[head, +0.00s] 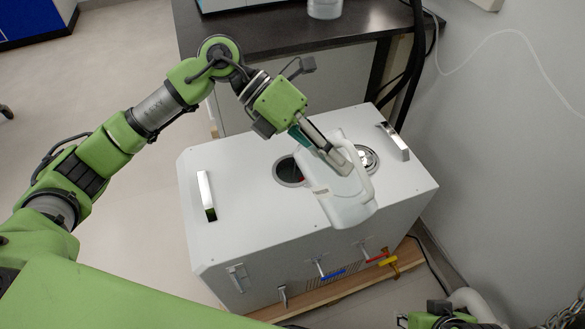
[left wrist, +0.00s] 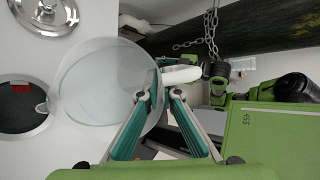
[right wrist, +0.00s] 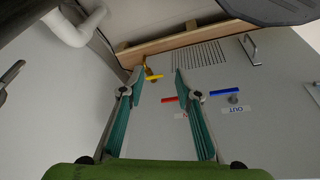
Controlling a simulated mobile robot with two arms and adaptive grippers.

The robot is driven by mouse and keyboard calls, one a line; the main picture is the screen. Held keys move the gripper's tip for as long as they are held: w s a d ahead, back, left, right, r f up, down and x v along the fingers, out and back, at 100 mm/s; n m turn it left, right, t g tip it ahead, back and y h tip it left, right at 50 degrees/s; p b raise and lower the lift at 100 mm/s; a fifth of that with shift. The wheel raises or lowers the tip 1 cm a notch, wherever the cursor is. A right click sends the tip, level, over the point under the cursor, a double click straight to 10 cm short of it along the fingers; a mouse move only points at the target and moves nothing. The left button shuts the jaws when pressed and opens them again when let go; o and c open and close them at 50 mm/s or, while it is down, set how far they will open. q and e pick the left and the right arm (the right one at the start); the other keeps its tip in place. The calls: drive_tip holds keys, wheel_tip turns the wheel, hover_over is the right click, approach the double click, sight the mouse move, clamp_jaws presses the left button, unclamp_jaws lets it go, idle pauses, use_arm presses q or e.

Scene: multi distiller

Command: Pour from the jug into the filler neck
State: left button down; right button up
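The white jug (head: 345,203) is above the white machine's top, tilted, beside the filler neck (head: 288,172), a dark round opening. My left gripper (head: 338,160) is shut on the jug's handle. In the left wrist view the jug (left wrist: 105,85) has its small spout lip at the edge of the filler neck (left wrist: 22,105), which shows something red inside. I cannot tell whether liquid is flowing. My right gripper (right wrist: 157,78) is open and empty, in front of the machine's front panel; only part of that arm shows at the head view's lower right.
A round metal lid (head: 369,160) lies on the machine top (head: 245,215), with metal handles (head: 206,195) at both sides. Blue, red and yellow valves (right wrist: 150,74) stick out from the front. A dark table (head: 280,30) stands behind; a wall is at right.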

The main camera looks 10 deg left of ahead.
use_arm(q)
drive_tip(key=shift+r, duration=0.15)
use_arm(e)
drive_tip(key=shift+a, duration=0.1)
drive_tip(key=shift+w+a+r, duration=0.1)
drive_tip(key=shift+w+a, duration=0.05)
drive_tip(key=shift+w, duration=0.3)
use_arm(q)
drive_tip(key=shift+w, duration=0.1)
use_arm(e)
drive_tip(key=shift+w, duration=0.15)
drive_tip(key=shift+w+r+t, duration=0.1)
drive_tip(key=shift+w+t, duration=0.1)
drive_tip(key=shift+t, duration=0.1)
drive_tip(key=shift+w, duration=0.35)
use_arm(q)
drive_tip(key=shift+a+h, duration=0.1)
drive_tip(key=shift+h, duration=0.2)
use_arm(e)
drive_tip(key=shift+w+a+r+t, duration=0.1)
drive_tip(key=shift+w+a+t, duration=0.1)
drive_tip(key=shift+t, duration=0.1)
drive_tip(key=shift+w+a+r, duration=0.1)
drive_tip(key=shift+w, duration=0.15)
use_arm(q)
drive_tip(key=shift+w+b, duration=0.1)
drive_tip(key=shift+b, duration=0.2)
use_arm(e)
drive_tip(key=shift+w+a, duration=0.1)
drive_tip(key=shift+w, duration=0.05)
